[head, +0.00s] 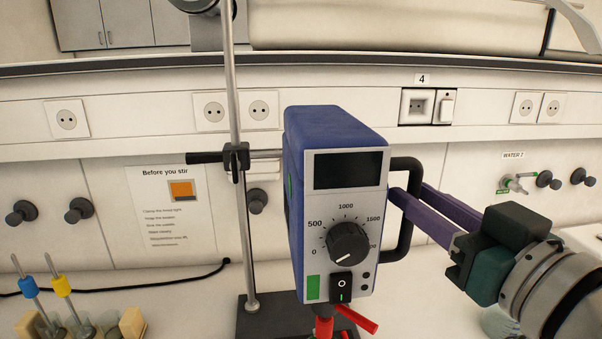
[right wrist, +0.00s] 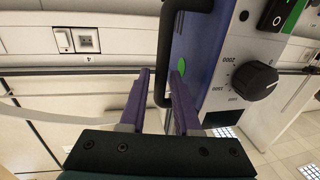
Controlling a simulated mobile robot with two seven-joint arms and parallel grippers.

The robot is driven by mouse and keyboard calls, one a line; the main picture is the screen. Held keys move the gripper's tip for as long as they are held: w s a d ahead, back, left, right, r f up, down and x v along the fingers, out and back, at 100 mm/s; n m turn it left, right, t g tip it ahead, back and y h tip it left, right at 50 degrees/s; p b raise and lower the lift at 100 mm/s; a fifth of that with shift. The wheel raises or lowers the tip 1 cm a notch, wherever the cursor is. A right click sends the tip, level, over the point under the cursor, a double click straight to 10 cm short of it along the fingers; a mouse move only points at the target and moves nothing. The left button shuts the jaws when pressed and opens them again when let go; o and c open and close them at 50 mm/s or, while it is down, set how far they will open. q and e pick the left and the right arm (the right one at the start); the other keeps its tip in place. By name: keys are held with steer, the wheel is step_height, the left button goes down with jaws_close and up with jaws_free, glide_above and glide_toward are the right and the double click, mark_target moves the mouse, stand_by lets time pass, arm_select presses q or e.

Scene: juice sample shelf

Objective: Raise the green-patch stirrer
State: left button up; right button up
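The stirrer (head: 335,135) is a blue box with a grey front, a dark display, a knob (head: 348,243) and a green patch (head: 312,288). It hangs upright from a clamp (head: 236,160) on a vertical metal rod (head: 231,90). A black loop handle (head: 406,240) stands out on its right side; it also shows in the right wrist view (right wrist: 169,40). My right gripper (head: 408,190) has its purple fingers on either side of the handle, with a visible gap between them. It looks open around the handle. My left gripper is out of view.
A dark base plate (head: 270,318) stands under the rod. Red parts (head: 355,318) show below the stirrer. Yellow and blue rods (head: 61,287) stand at the lower left. The wall behind carries sockets, a notice (head: 171,215) and taps (head: 513,184).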

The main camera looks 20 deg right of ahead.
steer(key=shift+w+p, duration=0.3)
steer(key=shift+w, duration=1.95)
jaws_close()
